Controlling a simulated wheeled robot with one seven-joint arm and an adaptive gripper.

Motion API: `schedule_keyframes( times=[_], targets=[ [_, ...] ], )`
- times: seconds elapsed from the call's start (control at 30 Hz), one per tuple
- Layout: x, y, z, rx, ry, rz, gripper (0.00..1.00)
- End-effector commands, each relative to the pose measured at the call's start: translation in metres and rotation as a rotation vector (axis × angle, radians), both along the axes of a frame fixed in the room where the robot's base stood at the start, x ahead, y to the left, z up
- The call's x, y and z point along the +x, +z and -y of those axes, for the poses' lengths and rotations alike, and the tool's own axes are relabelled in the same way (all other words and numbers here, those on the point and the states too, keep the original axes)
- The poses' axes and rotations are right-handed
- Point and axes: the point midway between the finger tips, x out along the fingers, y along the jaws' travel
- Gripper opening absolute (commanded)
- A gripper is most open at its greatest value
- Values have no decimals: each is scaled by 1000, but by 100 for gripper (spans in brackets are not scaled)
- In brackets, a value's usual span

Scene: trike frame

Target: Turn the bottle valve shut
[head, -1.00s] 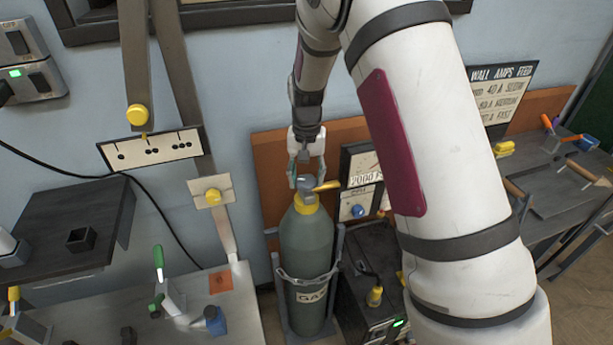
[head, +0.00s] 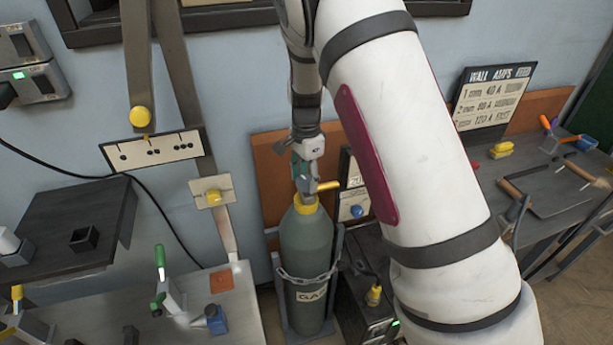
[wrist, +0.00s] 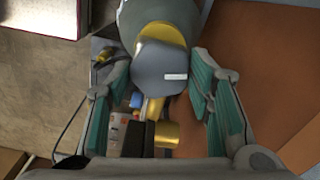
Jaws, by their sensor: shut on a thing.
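The grey gas bottle (head: 306,250) stands upright in a chained holder, with a yellow collar (head: 305,205) at its neck. On top is the grey bottle valve (head: 307,187) with a yellow lever (head: 328,185) pointing right in the head view. My gripper (head: 304,180) comes down from above and is shut on the valve. In the wrist view its green-padded fingers (wrist: 158,85) lie on either side of the grey valve head (wrist: 165,65), which bears a white mark. The yellow lever end (wrist: 167,135) points toward the gripper's palm. The exact contact of the pads is hard to see.
An orange-brown board (head: 270,180) and a panel with a blue knob (head: 357,210) stand behind the bottle. A dark machine (head: 362,305) is close on its right. A grey bench (head: 110,310) with clamps is at left, and another bench (head: 520,185) is at right.

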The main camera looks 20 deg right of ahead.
Motion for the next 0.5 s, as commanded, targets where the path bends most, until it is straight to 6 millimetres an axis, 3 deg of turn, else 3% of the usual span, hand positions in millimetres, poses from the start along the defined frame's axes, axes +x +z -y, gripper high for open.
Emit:
schedule_keyframes(
  times=[0.5],
  targets=[
    [1,0,0,1,-239,3,20]
  ],
)
